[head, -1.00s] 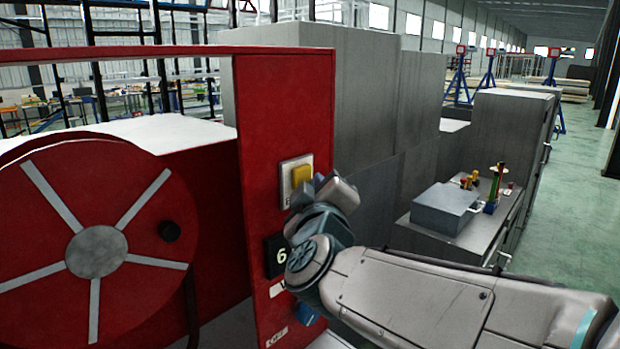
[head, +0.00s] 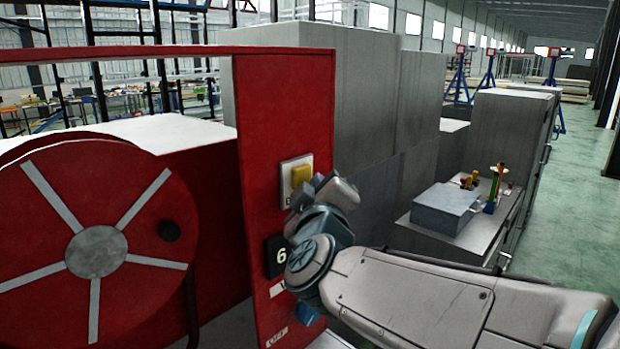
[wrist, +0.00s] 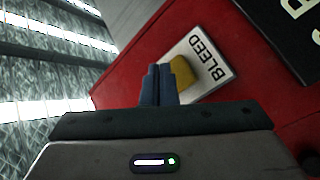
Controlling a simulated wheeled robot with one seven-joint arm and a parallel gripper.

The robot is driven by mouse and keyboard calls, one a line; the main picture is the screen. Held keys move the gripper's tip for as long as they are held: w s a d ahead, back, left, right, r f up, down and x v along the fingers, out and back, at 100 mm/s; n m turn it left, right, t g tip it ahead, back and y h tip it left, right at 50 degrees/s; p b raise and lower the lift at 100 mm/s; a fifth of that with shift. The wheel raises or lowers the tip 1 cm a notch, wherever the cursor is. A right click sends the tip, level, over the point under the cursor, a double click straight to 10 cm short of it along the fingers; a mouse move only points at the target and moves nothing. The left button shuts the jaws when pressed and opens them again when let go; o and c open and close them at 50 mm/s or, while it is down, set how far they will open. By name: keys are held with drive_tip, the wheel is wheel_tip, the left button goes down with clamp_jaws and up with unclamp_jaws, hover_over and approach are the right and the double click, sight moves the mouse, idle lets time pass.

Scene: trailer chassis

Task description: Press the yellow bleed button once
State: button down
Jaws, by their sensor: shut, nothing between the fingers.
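The yellow bleed button (head: 301,175) sits on a pale plate on the red panel (head: 255,140) in the head view. In the wrist view the yellow button (wrist: 184,75) shows beside the word BLEED on its plate (wrist: 205,58), partly covered by my fingers. My gripper (head: 318,183) is just below and right of the button in the head view. In the wrist view my gripper (wrist: 158,72) has its two dark fingers together, with nothing between them. The fingertips overlap the button's left edge there; I cannot tell whether they touch it.
A black sign with a 6 (head: 276,256) and a blue knob (head: 307,314) are lower on the panel. A red reel (head: 97,250) stands at left. Grey cabinets (head: 320,90) stand behind. A grey box (head: 445,208) lies on a bench at right.

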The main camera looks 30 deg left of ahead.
drive_tip(key=shift+a, duration=0.15)
drive_tip(key=shift+w+a+p, duration=0.15)
drive_tip(key=shift+a+p, duration=0.1)
drive_tip(key=shift+p, duration=0.15)
drive_tip(key=shift+w+a+p, duration=0.1)
drive_tip(key=shift+a+p, duration=0.25)
drive_tip(key=shift+a, duration=0.1)
idle(0.8)
drive_tip(key=shift+d, duration=0.15)
drive_tip(key=shift+s+d, duration=0.25)
drive_tip(key=shift+d, duration=0.45)
drive_tip(key=shift+s+d, duration=0.25)
drive_tip(key=shift+d, duration=0.55)
drive_tip(key=shift+s+d, duration=0.2)
drive_tip(key=shift+d, duration=0.6)
drive_tip(key=shift+s+d, duration=0.25)
drive_tip(key=shift+d, duration=0.55)
